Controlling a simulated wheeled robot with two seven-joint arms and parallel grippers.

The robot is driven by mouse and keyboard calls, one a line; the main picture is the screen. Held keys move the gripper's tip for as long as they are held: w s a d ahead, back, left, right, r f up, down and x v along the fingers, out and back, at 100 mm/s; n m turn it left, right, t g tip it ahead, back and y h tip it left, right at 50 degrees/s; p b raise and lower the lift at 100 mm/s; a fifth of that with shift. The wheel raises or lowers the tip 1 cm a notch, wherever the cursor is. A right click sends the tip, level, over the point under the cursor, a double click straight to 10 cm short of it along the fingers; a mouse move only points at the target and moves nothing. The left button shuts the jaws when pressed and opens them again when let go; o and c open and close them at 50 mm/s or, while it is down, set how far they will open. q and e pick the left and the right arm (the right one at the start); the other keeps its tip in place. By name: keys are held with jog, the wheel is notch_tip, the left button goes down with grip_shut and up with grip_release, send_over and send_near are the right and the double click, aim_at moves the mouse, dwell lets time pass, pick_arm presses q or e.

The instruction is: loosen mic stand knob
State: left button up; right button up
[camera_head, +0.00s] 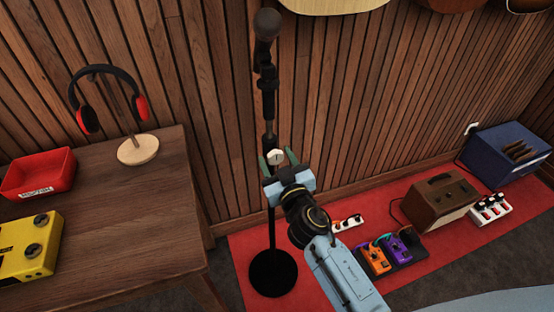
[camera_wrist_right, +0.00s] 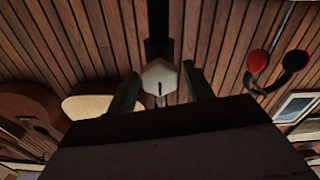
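The black mic stand (camera_head: 271,220) stands upright on a round base, with a microphone (camera_head: 267,24) at its top. A white hexagonal knob (camera_head: 275,157) with a dark line on its face sits partway up the pole; it also shows in the right wrist view (camera_wrist_right: 160,84). My right gripper (camera_head: 277,160) is at the knob, its two green fingers open on either side of it. In the right wrist view small gaps show between fingers (camera_wrist_right: 161,92) and knob, narrower on the left. Contact cannot be told for certain. My left gripper is not in view.
A wooden table (camera_head: 130,220) at the left bears headphones on a stand (camera_head: 138,150), a red tray (camera_head: 38,174) and a yellow pedal (camera_head: 28,248). Pedals (camera_head: 385,254) and amplifiers (camera_head: 438,198) stand on the red mat (camera_head: 330,205) at the right. A slatted wall is behind.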

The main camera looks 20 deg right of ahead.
jog(key=c, duration=0.7)
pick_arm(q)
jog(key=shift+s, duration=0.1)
pick_arm(e)
jog(key=shift+c, duration=0.2)
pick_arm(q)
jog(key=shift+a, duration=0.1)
pick_arm(e)
jog(key=shift+n, duration=0.3)
jog(key=n, duration=0.9)
jog(key=shift+b, duration=0.3)
jog(key=n, duration=0.8)
pick_arm(q)
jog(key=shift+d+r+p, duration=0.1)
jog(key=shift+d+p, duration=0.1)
jog(key=shift+p, duration=0.2)
pick_arm(e)
jog(key=shift+n, duration=1.5)
